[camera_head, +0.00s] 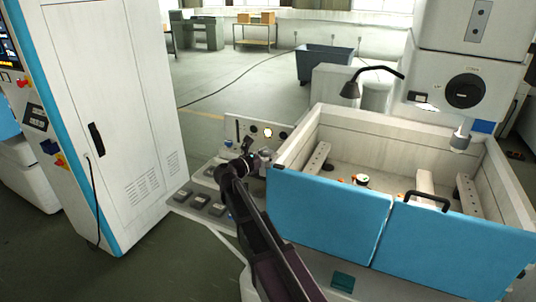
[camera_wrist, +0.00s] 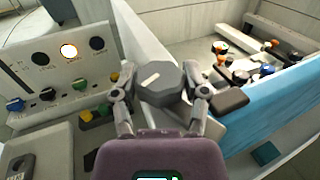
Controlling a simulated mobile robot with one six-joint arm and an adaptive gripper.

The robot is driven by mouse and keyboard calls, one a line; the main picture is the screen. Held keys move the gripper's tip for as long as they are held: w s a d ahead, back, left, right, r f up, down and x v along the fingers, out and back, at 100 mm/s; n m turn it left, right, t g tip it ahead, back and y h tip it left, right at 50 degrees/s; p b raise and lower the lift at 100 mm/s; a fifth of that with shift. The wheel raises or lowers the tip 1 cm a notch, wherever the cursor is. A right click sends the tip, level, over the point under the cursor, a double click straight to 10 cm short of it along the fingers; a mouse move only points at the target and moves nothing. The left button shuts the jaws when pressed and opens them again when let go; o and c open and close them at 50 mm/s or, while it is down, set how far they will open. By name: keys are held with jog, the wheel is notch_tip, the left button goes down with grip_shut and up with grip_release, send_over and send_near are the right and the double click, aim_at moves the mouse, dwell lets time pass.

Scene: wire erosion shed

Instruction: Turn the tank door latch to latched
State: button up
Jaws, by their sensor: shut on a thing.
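The tank door latch shows in the wrist view as a dark grey, many-sided knob (camera_wrist: 158,84) with a short white line on its top. The line lies tilted, its right end higher in the picture. My gripper (camera_wrist: 158,97) is shut on this knob, one finger on each side. In the head view my gripper (camera_head: 254,157) is at the left corner of the tank, and the arm hides much of that spot. The blue tank door (camera_head: 325,220) is beside it; its upper edge shows a dark block (camera_wrist: 231,101) close to the knob's right in the wrist view.
A control panel (camera_wrist: 58,66) with a lit round lamp and coloured knobs stands close on the left. The open tank (camera_head: 300,150) holds clamps and small parts. A second blue door panel (camera_head: 455,245) has a black handle. A tall white cabinet (camera_head: 110,110) stands left; floor lies between.

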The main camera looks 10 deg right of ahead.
jog(key=n+t+y, duration=0.4)
jog(key=t, duration=0.1)
jog(key=shift+s+d+n+y, duration=0.15)
jog(key=shift+n+y, duration=0.15)
jog(key=shift+y, duration=0.1)
jog(key=shift+n+t+y, duration=1.3)
jog(key=shift+n+y, duration=0.2)
jog(key=shift+y, duration=0.6)
jog(key=shift+w+y, duration=0.25)
jog(key=shift+y, duration=0.05)
jog(key=o, duration=1.1)
jog(key=shift+o, duration=0.2)
jog(key=shift+s, duration=0.1)
jog(key=v, duration=1.2)
jog(key=shift+f, duration=0.1)
